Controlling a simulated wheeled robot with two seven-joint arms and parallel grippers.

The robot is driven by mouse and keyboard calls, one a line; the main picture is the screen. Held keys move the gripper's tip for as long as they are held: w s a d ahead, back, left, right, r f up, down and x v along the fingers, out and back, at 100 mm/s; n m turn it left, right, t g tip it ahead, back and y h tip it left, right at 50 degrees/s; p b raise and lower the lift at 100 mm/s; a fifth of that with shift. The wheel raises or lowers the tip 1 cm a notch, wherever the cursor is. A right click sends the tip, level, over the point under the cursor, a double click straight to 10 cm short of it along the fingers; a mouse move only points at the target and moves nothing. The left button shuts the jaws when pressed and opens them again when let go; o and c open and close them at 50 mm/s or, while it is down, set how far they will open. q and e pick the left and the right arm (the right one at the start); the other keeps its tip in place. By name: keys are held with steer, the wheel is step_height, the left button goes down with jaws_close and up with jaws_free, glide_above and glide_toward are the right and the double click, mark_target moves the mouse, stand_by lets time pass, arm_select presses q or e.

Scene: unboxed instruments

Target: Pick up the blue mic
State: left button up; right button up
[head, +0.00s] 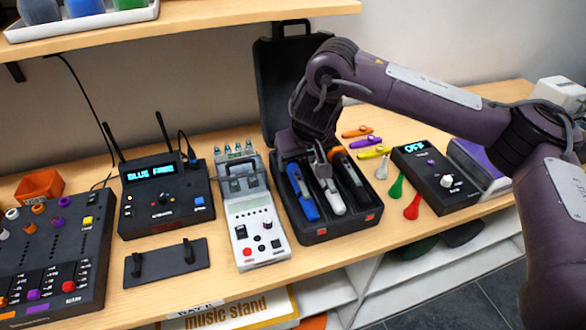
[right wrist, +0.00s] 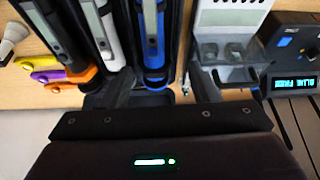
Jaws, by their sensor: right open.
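The blue mic (head: 302,192) lies in the left slot of an open black case (head: 330,235) in the head view. A white mic (head: 329,192) and a dark mic with an orange end (head: 349,175) lie beside it. My right gripper (head: 303,154) is open and empty above the far end of the mics. In the right wrist view, the blue mic (right wrist: 153,42) runs between the two open fingers (right wrist: 157,88), its near end close to them. I cannot tell whether they touch it. My left gripper is not in view.
Left of the case stand a grey device (head: 257,222) and a black receiver reading BLUE FREE (head: 165,193). To the right are kazoos (head: 366,142), green and red shakers (head: 412,207) and a box reading OFF (head: 437,178). The raised case lid (head: 285,80) stands behind the gripper.

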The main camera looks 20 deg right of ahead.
mark_target(297, 171)
steer(key=shift+w+d+r+m, duration=0.2)
steer(key=shift+d+r+m, duration=0.1)
steer(key=shift+d, duration=0.35)
steer(key=shift+d+f, duration=0.1)
steer(key=shift+f, duration=0.25)
steer(key=shift+b+x, duration=0.4)
steer(key=shift+x, duration=0.45)
steer(key=shift+w+f, duration=0.15)
steer(key=shift+f, duration=0.15)
steer(key=x, duration=0.1)
steer(key=p+x, duration=0.1)
steer(key=x, duration=0.1)
steer(key=shift+w+a+f, duration=0.15)
steer(key=shift+a+f, duration=0.15)
steer(key=shift+w+f+p, duration=0.15)
steer(key=shift+f+p, duration=0.15)
steer(key=shift+f, duration=0.05)
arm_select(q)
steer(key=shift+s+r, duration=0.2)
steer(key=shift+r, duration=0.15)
arm_select(e)
steer(key=shift+c, duration=0.2)
jaws_close()
